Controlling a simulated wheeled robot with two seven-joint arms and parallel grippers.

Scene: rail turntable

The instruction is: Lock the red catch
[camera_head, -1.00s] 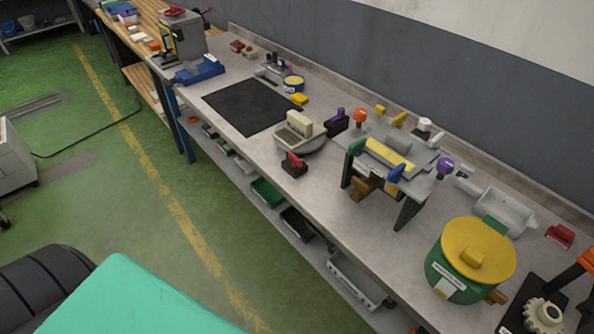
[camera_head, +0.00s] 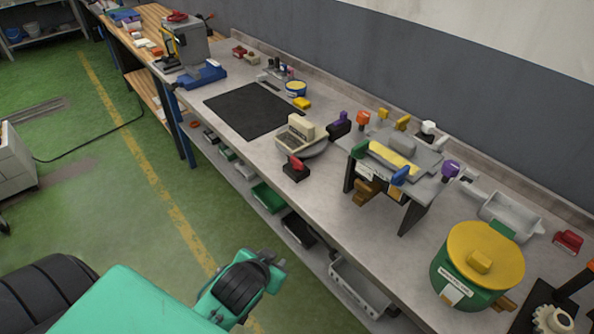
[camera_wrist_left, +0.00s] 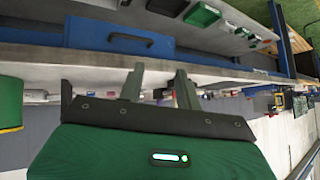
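The red catch (camera_head: 297,165) is a small red lever on a black block, standing near the bench's front edge. It sits just in front of the round grey rail turntable (camera_head: 316,151), which carries a cream block with a rail piece. A purple catch (camera_head: 340,122) on a black block stands on the turntable's far side. My left gripper (camera_wrist_left: 159,72) shows in the left wrist view with its two fingers apart and nothing between them. In the head view only a teal and black link of my arm shows, low in front of the bench. My right gripper is out of view.
A grey fixture (camera_head: 390,160) with coloured knobs stands right of the turntable. A green pot with a yellow lid (camera_head: 485,252) is further right. A black mat (camera_head: 252,108) lies left. Bins, including a green one (camera_head: 268,197), fill the shelf below.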

